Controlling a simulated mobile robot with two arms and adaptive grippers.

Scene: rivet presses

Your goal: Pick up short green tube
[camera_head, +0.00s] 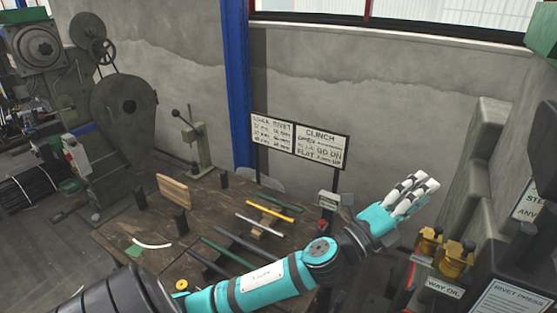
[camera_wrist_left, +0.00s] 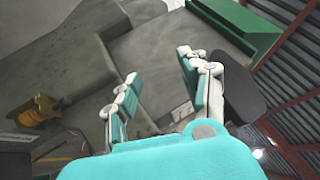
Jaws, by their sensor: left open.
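A dark green tube (camera_head: 280,202) lies near the far edge of the wooden table, beyond a yellow tube (camera_head: 270,210). Another green tube (camera_head: 225,250) lies nearer, partly behind my left arm; I cannot tell for sure which is the short one. My left gripper (camera_head: 412,194) is raised to the right of the table, well away from both tubes. In the left wrist view its fingers (camera_wrist_left: 160,95) are spread with nothing between them. No tube shows in that view. My right gripper is not in view.
The wooden table (camera_head: 110,232) also holds a white tube (camera_head: 259,224), a wooden block (camera_head: 173,190) and a curved white piece (camera_head: 152,244). Two signs (camera_head: 297,142) stand behind it. Yellow oil cups (camera_head: 453,259) and a grey press (camera_head: 480,150) are close to my left gripper.

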